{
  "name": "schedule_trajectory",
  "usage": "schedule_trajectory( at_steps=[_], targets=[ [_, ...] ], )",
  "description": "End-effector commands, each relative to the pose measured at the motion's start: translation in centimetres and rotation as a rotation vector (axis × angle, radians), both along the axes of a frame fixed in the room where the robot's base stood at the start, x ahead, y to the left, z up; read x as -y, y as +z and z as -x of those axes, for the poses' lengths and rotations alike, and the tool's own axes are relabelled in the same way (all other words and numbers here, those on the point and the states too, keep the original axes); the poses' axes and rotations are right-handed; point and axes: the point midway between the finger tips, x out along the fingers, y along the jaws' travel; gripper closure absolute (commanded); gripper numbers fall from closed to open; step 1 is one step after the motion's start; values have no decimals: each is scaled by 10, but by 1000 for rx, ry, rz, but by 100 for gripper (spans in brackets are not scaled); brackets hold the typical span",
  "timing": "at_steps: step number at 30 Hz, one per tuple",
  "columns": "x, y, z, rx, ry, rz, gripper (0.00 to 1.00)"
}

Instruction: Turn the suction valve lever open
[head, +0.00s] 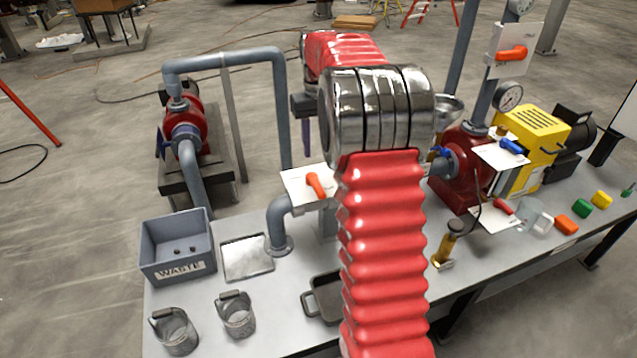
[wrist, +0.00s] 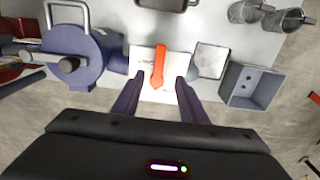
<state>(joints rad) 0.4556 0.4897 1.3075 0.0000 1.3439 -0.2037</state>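An orange lever (head: 316,186) sits on a white plate (head: 294,183) above the pipe at the left middle of the bench. In the wrist view the lever (wrist: 158,66) lies lengthwise up the picture on its plate (wrist: 177,68). The plate's print is too small to read. My gripper (wrist: 158,80) is open, one dark finger on each side of the lever with clear gaps. I cannot tell how far its tips are above the plate. In the head view my red arm hides most of the gripper; one finger shows left of the arm.
A grey waste bin (head: 178,247), a shallow tray (head: 246,257) and two metal baskets (head: 237,315) stand at the left. A blue-grey pump body (wrist: 73,60) is close left of the gripper in the wrist view. Other levers, including another orange one (head: 511,53), are at the right.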

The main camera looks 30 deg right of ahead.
Motion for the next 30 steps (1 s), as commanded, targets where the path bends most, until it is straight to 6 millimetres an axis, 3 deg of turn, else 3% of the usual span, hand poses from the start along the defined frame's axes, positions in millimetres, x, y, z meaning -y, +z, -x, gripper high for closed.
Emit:
schedule_trajectory(
  at_steps=[8,24,30],
  targets=[
    [0,-31,1,-3,-1,-2,61],
    [1,-113,1,-4,-2,-2,61],
    [1,-131,1,-1,-2,0,61]
  ],
)
